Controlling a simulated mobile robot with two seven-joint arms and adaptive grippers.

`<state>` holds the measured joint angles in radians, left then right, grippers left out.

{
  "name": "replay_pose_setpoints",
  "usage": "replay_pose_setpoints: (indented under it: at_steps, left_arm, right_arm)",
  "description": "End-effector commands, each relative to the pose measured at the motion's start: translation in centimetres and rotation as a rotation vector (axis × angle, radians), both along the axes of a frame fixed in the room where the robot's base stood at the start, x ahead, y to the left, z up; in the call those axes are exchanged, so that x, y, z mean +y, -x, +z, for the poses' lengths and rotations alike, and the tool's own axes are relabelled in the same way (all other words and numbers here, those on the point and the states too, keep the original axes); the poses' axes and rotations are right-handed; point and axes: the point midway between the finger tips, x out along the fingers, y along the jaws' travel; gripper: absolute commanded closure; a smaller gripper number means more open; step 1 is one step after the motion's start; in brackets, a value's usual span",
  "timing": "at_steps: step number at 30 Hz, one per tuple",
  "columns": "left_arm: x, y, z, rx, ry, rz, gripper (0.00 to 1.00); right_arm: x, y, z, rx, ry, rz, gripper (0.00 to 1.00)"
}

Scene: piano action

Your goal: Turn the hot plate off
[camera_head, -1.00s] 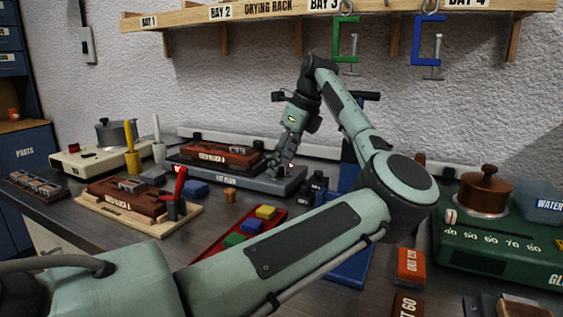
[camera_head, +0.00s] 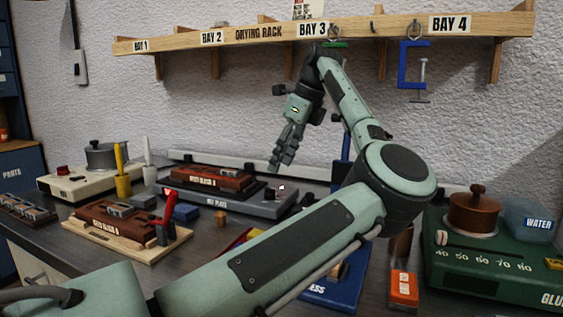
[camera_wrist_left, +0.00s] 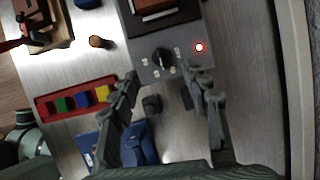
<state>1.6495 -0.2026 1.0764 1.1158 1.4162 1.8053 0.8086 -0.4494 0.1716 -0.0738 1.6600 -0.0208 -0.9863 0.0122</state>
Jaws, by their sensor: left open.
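The hot plate (camera_head: 225,200) is a long grey slab on the bench with a dark brown block on it. The small markings around the dial are too blurred to read. My left gripper (camera_head: 278,166) is open and empty, pointing down above the hot plate's right end. In the wrist view its fingers (camera_wrist_left: 168,84) spread below the dial, apart from it. My right gripper is out of view.
A red tray of coloured blocks (camera_wrist_left: 44,106) and a blue press (camera_head: 340,285) stand near the hot plate. A glue pot unit (camera_head: 480,258) is at the right. The drying rack (camera_head: 345,27) with a blue clamp (camera_head: 404,65) hangs above.

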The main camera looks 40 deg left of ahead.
Motion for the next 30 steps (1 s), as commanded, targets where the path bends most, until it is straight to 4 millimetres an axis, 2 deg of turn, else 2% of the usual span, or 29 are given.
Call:
replay_pose_setpoints:
  at_steps: [5,8,11,18,21,25,30]
  left_arm:
    - [0.5,0.0,0.0,0.036,0.041,-0.11,0.53]
    - [0.9,0.1,0.1,0.085,0.101,-0.278,0.53]
    - [1.5,0.1,0.1,0.137,0.175,-0.506,0.53]
    - [2.7,0.4,0.6,0.214,0.331,-1.163,0.53]
    - [3.0,0.5,0.8,0.221,0.36,-1.368,0.53]
    - [3.2,0.5,0.9,0.222,0.373,-1.514,0.53]
    - [3.2,0.5,-0.4,0.224,0.378,-1.548,0.53]
  right_arm:
    - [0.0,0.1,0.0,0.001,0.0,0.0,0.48]
    - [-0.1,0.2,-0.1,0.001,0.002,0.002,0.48]
    - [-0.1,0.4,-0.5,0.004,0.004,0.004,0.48]
    - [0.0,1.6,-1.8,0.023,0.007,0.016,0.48]
    - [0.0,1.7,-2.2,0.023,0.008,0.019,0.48]
    - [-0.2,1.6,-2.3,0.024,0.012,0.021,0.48]
    - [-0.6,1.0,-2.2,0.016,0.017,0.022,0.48]
